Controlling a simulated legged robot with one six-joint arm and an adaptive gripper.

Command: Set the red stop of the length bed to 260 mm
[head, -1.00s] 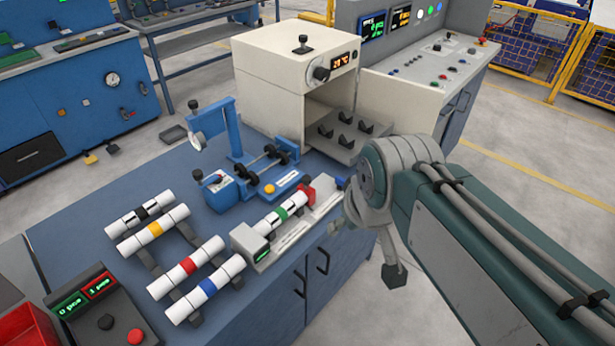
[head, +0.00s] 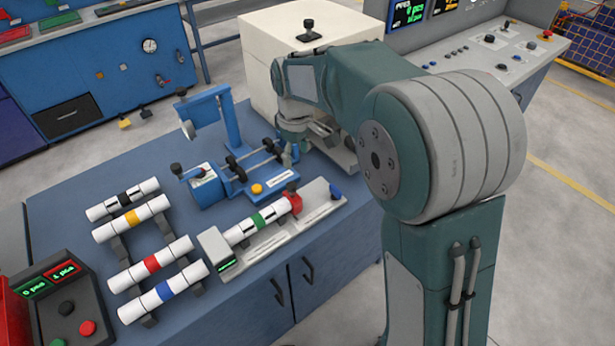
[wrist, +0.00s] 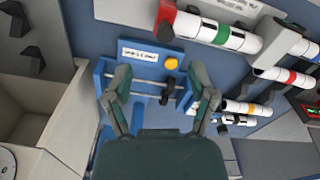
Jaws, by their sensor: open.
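The length bed (head: 318,212) is a long grey fixture near the front edge of the bench, with a small display at its left end. A white pipe with a green band (head: 258,222) lies in it. The red stop (head: 294,204), with a dark knob, stands at the pipe's right end, seemingly against it. In the wrist view the red stop (wrist: 166,18) is at the top. My gripper (head: 292,155) is open and empty, behind the bed near the blue roller fixture. In the wrist view my gripper's fingers (wrist: 160,82) straddle part of that fixture. The stop's setting is not readable.
The blue roller fixture (head: 232,186) with a yellow button is behind the bed. Several banded pipes (head: 152,264) lie on racks at left, by a button box (head: 70,305). A cream oven (head: 262,50) stands behind my arm.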

